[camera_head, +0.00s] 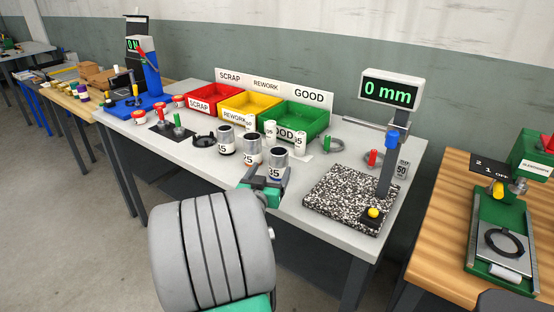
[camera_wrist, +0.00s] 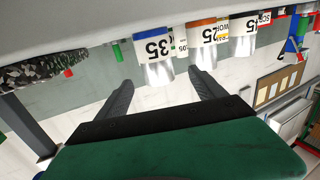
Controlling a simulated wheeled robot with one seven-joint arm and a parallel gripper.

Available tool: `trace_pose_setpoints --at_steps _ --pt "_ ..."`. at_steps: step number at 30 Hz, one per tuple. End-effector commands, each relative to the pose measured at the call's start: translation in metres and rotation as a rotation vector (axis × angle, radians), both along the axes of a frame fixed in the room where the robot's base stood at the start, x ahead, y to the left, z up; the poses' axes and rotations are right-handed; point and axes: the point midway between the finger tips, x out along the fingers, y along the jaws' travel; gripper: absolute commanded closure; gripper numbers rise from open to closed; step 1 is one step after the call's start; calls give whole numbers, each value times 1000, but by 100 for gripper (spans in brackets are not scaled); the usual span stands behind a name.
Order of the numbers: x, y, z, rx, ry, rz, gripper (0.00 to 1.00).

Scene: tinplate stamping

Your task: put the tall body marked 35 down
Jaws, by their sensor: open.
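The tall body marked 35 (camera_head: 277,165) is a silvery cylinder with a white label and a blue band. It stands upright on the grey table (camera_head: 325,182) near its front edge; my gripper partly hides its lower part in the head view. In the wrist view, which is upside down, the tall body marked 35 (camera_wrist: 155,55) shows between and just beyond the fingertips. My gripper (camera_head: 264,182) is open at the front edge of the table. Its two dark fingers are spread apart in the wrist view (camera_wrist: 162,80), with a gap on either side of the body.
Two similar tall bodies, one marked 25 (camera_head: 251,160) and another (camera_head: 226,141), stand close on the left. Red (camera_head: 200,104), yellow (camera_head: 238,117) and green (camera_head: 292,128) bins stand behind. A speckled plate (camera_head: 335,200) with a height gauge (camera_head: 391,95) is on the right.

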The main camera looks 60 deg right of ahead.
Motion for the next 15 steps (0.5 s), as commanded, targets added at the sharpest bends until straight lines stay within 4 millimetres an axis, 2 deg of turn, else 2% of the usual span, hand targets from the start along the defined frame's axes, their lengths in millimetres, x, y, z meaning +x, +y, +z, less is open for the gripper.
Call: trace_pose_setpoints --at_steps 1,4,6,8,15 --pt "1 3 16 26 31 5 21" --pt "-4 5 6 39 98 -2 21" --pt "-9 1 -7 0 74 -16 21" --pt "-7 -2 8 -35 11 -16 21" --pt "-2 -29 11 -30 -31 -14 21"
